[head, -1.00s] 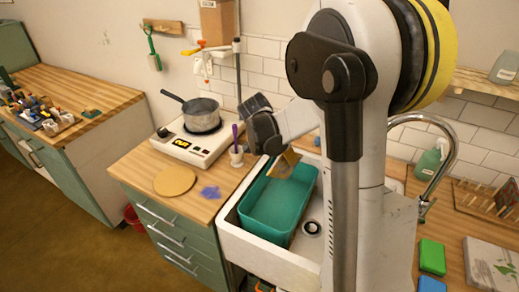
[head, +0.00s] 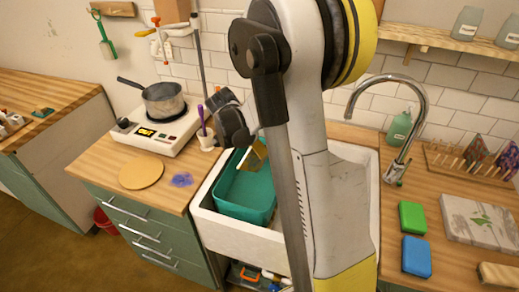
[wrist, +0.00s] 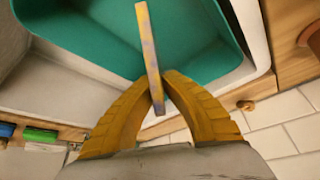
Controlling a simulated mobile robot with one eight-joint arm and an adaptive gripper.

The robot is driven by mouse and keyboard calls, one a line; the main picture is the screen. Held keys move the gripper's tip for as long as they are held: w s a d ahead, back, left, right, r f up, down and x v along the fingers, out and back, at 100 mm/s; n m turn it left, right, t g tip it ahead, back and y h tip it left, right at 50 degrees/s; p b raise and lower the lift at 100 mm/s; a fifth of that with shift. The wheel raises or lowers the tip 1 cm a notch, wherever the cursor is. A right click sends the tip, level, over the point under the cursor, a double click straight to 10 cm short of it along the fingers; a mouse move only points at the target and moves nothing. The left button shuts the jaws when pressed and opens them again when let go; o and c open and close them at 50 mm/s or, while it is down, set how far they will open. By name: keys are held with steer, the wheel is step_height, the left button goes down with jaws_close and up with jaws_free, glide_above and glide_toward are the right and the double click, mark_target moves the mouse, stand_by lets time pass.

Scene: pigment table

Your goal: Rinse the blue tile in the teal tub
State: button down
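The teal tub (head: 247,195) sits in the white sink, partly hidden behind my arm. In the wrist view the teal tub (wrist: 95,30) lies below my gripper. My gripper (wrist: 157,88) has its two yellow fingers closed on a thin tile (wrist: 148,45), seen edge-on. The tile's edge is tan with bluish-purple blotches; its broad face is not visible there. In the head view my gripper (head: 257,153) is over the tub's back part, pointing down. Whether the tile touches the tub's inside cannot be told.
A pot (head: 164,101) stands on a hot plate left of the sink. A round board (head: 141,172) and a blue smudge (head: 181,180) are on that counter. Right of the sink are a faucet (head: 405,130), green sponge (head: 412,217), blue sponge (head: 417,257) and a rack (head: 450,165) with tiles.

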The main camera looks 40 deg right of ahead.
mark_target(259, 169)
steer(key=shift+f+b, duration=2.9)
steer(key=shift+f, duration=1.65)
steer(key=shift+r+p, duration=5.55)
steer(key=shift+r, duration=2.45)
steer(key=shift+r+p, duration=1.35)
steer(key=shift+r, duration=0.6)
